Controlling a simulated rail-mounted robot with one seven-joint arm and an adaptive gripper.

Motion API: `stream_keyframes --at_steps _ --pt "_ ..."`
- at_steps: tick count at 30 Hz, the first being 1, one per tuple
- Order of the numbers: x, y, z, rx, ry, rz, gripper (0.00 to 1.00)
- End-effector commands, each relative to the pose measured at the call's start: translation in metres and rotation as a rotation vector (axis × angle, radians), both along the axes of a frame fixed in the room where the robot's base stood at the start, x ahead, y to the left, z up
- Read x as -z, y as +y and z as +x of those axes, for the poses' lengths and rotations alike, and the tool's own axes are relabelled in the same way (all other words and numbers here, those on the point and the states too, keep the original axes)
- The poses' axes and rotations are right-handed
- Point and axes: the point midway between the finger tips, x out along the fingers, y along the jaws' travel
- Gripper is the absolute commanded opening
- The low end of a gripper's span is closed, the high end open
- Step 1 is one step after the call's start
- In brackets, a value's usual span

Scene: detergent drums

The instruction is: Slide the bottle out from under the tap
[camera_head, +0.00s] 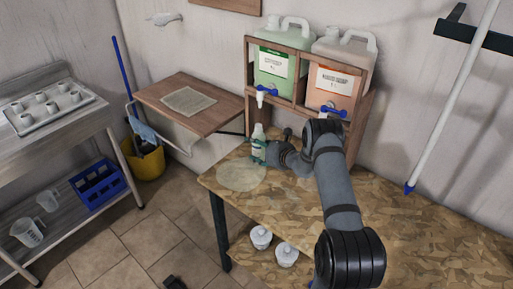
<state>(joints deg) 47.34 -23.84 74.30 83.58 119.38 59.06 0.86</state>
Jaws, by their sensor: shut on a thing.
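A small bottle (259,146) with a green body and a pale top stands upright on the chipboard table (410,215), at the front left of the wooden drum rack (248,75). The white tap (262,96) with a blue handle, on the green drum (283,68), is just above the bottle in the picture. I cannot tell whether the bottle is directly under it. My gripper (268,152) reaches in from the right and is shut on the bottle. The fingers are small and partly hidden here.
An orange drum (335,85) with its own blue-handled tap (328,111) sits right of the green one, above my arm. A round pale mat (241,175) lies bare at the table's left end. A wooden wall shelf (177,122) is further left.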

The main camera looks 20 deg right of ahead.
Motion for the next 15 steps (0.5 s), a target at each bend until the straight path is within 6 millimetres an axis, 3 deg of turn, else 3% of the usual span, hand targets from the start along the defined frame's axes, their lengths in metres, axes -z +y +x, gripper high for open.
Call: stream_keyframes --at_steps 15 --pt "-0.001 0.028 -0.013 -0.001 0.001 0.001 0.45"
